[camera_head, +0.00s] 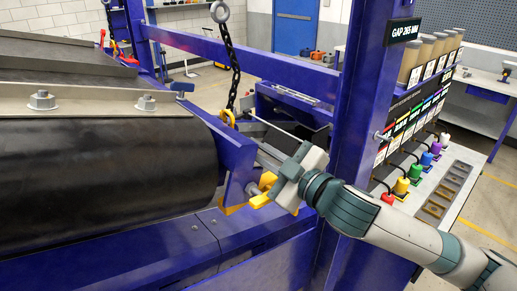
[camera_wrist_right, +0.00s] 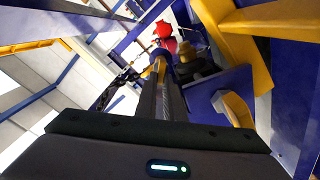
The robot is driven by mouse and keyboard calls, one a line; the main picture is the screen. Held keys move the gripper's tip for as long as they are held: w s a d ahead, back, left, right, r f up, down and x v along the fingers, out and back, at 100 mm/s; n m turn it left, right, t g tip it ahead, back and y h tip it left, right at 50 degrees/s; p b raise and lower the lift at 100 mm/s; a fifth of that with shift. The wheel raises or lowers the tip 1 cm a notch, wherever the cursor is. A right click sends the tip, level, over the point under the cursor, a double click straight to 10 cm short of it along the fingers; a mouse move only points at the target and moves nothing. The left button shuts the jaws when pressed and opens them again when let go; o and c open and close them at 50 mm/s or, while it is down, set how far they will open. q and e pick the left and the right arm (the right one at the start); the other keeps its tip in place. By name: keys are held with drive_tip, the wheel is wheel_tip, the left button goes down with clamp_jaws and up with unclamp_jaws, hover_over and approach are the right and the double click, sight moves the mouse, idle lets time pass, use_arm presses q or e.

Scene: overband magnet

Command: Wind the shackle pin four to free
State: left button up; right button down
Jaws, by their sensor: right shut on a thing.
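A yellow shackle (camera_head: 229,117) hangs at the lower end of a dark chain (camera_head: 235,65), beside the blue frame end. My right gripper (camera_head: 246,121) reaches up and left to this shackle, its slim fingers closed at the shackle's pin end. The pin itself is mostly hidden by the fingertips. In the right wrist view my fingers (camera_wrist_right: 161,76) run up the middle and meet at a small yellow part of the shackle (camera_wrist_right: 159,66). A red part (camera_wrist_right: 163,29) shows just beyond them; I cannot tell what it belongs to. My left gripper is not in view.
A blue post (camera_head: 355,120) with a gap sign (camera_head: 403,30) stands right of the shackle. A yellow part (camera_head: 262,199) sits below my wrist. The black drum (camera_head: 100,165) fills the left. A bench with coloured bottles (camera_head: 402,186) is at right.

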drive_tip(key=c, duration=1.9)
unclamp_jaws()
drive_tip(key=shift+o, duration=0.2)
drive_tip(key=shift+f, duration=0.1)
drive_tip(key=shift+f, duration=0.1)
drive_tip(key=shift+m, duration=0.3)
drive_tip(key=shift+w+d+m+b, duration=0.1)
drive_tip(key=shift+m+b, duration=0.65)
drive_tip(key=shift+m, duration=0.45)
drive_tip(key=shift+r+m+b, duration=0.2)
drive_tip(key=shift+m+b, duration=0.3)
drive_tip(key=shift+m, duration=0.8)
drive_tip(key=shift+w+d, duration=0.1)
